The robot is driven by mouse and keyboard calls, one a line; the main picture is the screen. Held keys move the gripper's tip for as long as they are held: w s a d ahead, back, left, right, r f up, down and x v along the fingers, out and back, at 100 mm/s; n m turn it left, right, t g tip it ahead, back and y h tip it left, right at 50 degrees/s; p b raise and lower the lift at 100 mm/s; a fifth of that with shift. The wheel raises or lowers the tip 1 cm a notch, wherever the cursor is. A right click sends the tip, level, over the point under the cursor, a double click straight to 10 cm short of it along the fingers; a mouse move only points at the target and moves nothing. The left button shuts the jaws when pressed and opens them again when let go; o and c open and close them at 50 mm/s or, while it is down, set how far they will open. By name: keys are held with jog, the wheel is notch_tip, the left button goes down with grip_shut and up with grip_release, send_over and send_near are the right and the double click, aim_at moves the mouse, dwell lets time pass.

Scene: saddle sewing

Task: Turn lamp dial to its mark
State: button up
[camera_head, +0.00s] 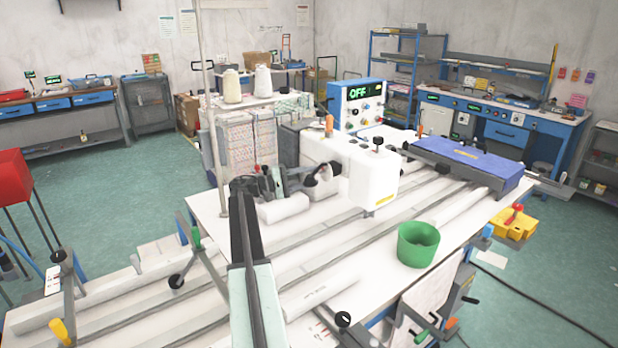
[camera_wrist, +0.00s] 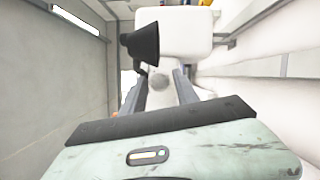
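The white sewing machine head (camera_head: 372,180) stands on the table right of my gripper (camera_head: 318,176). In the wrist view, a black cone-shaped part (camera_wrist: 140,43), perhaps a lamp shade, hangs beside a white block (camera_wrist: 180,28). A small grey round thing (camera_wrist: 160,82), possibly the lamp dial, shows between the fingers of my gripper (camera_wrist: 158,92). I see no mark on it. The two fingers stand apart on either side of it, and contact cannot be told. My gripper is small and partly lost among dark parts in the head view.
A blue control box (camera_head: 357,103) with knobs and a display reading OFF stands behind the machine. A green cup (camera_head: 417,244) and a blue case (camera_head: 466,163) are on the table to the right. Thread cones (camera_head: 232,86) stand at the back. Long rails cross the table.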

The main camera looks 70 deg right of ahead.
jog(key=v, duration=0.7)
jog(key=shift+w+a+b, duration=0.2)
jog(key=shift+w+b, duration=0.15)
